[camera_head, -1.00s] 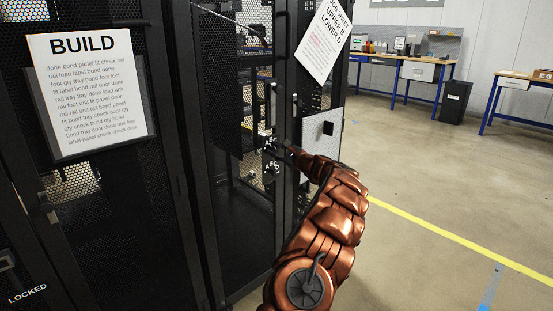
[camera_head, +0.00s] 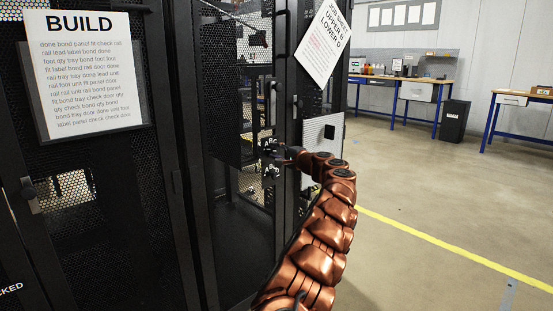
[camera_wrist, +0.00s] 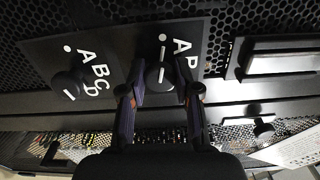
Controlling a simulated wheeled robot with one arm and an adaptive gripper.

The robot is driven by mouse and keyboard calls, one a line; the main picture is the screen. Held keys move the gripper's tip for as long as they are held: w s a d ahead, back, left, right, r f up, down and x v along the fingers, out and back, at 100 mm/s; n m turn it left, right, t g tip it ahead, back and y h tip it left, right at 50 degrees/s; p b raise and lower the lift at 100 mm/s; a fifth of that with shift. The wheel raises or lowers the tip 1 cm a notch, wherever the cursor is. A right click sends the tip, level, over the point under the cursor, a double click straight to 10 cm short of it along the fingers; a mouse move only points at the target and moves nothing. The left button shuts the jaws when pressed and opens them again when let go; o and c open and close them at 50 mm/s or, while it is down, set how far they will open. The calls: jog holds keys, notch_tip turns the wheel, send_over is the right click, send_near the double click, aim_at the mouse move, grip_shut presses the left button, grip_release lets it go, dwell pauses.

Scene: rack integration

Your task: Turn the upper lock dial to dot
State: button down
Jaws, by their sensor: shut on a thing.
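The upper lock dial (camera_wrist: 160,75) is a dark round knob on a black plate in the wrist view. Its plate has white letters, partly hidden by a finger, and a white dot with short white strokes above the knob. My gripper (camera_wrist: 160,92) has one finger on each side of this knob and is shut on it. In the head view my gripper (camera_head: 283,153) is at the upper lettered plate (camera_head: 268,142) on the rack door.
The lower lettered plate (camera_head: 271,171) sits just below in the head view. A tilted job sheet (camera_head: 323,45) hangs above. A BUILD sheet (camera_head: 90,75) is on the left rack door. Open floor (camera_head: 430,200) lies to the right.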

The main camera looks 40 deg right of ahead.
jog(key=shift+a+n+b, duration=0.1)
jog(key=shift+n+b, duration=0.2)
jog(key=shift+n, duration=0.2)
jog(key=c, duration=0.8)
grip_release()
jog(key=shift+s+r, duration=0.15)
jog(key=shift+s, duration=2.35)
send_near(276, 150)
jog(key=shift+s+a, duration=0.1)
jog(key=shift+s, duration=1)
